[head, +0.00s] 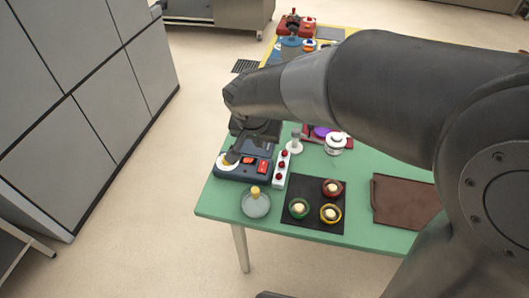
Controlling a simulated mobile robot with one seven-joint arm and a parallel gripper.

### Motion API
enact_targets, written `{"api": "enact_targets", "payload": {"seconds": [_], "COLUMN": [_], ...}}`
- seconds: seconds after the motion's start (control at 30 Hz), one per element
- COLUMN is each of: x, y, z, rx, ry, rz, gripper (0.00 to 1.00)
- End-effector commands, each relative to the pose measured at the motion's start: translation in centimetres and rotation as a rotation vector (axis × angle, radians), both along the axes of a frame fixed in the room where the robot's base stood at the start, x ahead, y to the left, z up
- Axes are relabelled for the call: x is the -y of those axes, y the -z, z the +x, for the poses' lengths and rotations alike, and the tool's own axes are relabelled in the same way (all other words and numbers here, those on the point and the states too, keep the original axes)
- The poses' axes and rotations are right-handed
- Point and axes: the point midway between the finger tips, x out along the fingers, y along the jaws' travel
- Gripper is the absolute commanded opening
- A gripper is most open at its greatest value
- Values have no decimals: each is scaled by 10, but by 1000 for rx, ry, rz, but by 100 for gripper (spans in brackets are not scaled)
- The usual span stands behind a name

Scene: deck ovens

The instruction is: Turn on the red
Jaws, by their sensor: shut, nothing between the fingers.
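A black panel (314,222) lies flat on the green table. It carries three round pieces with cream centres: a red one (332,188) at the upper right, a green one (299,208) at the left and a yellow one (330,213) at the lower right. I see no clear glow on the red one. My gripper (233,157) is shut and empty, pointing down over a dark blue device (238,172) with red buttons, left of the panel and apart from it. I cannot tell whether its tips touch the device.
A white strip (281,169) with red knobs stands between device and panel. A glass dish (256,204) with a yellow knob is at the front. A white jar (335,144) and a brown board (404,202) are to the right. My arm hides part of the table behind.

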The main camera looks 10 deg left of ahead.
Motion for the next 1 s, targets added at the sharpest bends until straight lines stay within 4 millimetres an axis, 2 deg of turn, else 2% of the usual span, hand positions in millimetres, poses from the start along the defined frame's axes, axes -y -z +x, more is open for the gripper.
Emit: {"api": "enact_targets", "payload": {"seconds": [0.4, 0.53, 0.67, 1.0], "x": [-5, -5, -5, -4], "y": [3, 10, 28, 91], "z": [0, 2, 8, 32], "rx": [-1, -2, -4, -4], "ry": [1, 0, -2, -1], "rz": [1, 0, -2, -1], "gripper": [0, 0, 0, 0]}}
